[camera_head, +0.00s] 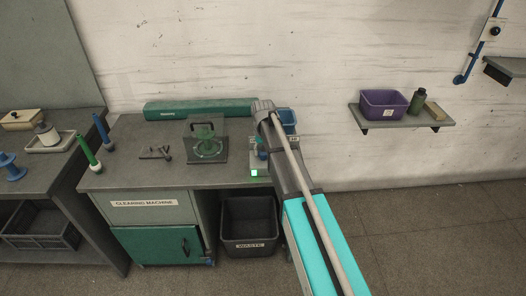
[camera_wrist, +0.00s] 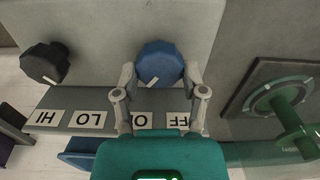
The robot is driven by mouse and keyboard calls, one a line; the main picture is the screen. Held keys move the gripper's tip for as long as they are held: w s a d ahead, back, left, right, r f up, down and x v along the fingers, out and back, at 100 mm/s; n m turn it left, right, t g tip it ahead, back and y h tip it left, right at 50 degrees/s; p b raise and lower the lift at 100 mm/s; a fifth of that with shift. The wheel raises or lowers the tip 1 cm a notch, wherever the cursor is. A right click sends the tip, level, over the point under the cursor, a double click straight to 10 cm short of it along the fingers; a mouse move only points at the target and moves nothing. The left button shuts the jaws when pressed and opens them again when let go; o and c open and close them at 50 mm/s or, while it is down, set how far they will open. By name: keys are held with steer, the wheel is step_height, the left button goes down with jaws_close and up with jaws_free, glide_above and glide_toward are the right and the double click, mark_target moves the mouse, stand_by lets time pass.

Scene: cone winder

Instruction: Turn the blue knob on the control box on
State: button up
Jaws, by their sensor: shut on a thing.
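The blue knob (camera_wrist: 160,60) sits on the grey face of the control box (camera_wrist: 100,72) in the wrist view. My gripper (camera_wrist: 160,76) is shut on the knob, one finger on each side. The knob's white mark points toward the labels, leaning to the left one, which is partly hidden and seems to read ON. The OFF label (camera_wrist: 178,121) is to the right, also partly covered. A black knob (camera_wrist: 45,64) is at left, above the HI and LO labels. In the head view, my arm hides most of the control box (camera_head: 257,163); a green light (camera_head: 254,173) glows there.
The box stands on the right end of the grey bench (camera_head: 130,175). A guarded machine (camera_head: 207,140) and a long green case (camera_head: 200,109) are close by. A waste bin (camera_head: 249,240) is below. A wall shelf (camera_head: 440,120) holds a purple bin (camera_head: 383,104). The right floor is clear.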

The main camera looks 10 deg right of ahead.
stand_by(0.3)
steer(key=o, duration=1.1)
steer(key=shift+o, duration=0.2)
steer(key=shift+n, duration=0.5)
steer(key=n, duration=0.6)
steer(key=shift+a, duration=0.1)
steer(key=n, duration=0.7)
steer(key=shift+s+a, duration=0.1)
steer(key=shift+s, duration=0.05)
step_height(320, 180, up, 14)
steer(key=p, duration=1.4)
steer(key=s+d+f+m+b, duration=0.2)
steer(key=s+f+m+b, duration=0.25)
steer(key=s, duration=0.45)
steer(key=s+d+f+m+b, duration=0.2)
steer(key=s+f+m+b, duration=0.25)
steer(key=s, duration=0.35)
steer(key=s+d+f+m+b, duration=0.3)
steer(key=s+m, duration=0.2)
steer(key=s, duration=0.4)
step_height(320, 180, down, 12)
steer(key=b, duration=1.2)
steer(key=shift+w+a+f, duration=0.2)
steer(key=shift+w+a, duration=0.1)
steer(key=shift+w, duration=0.15)
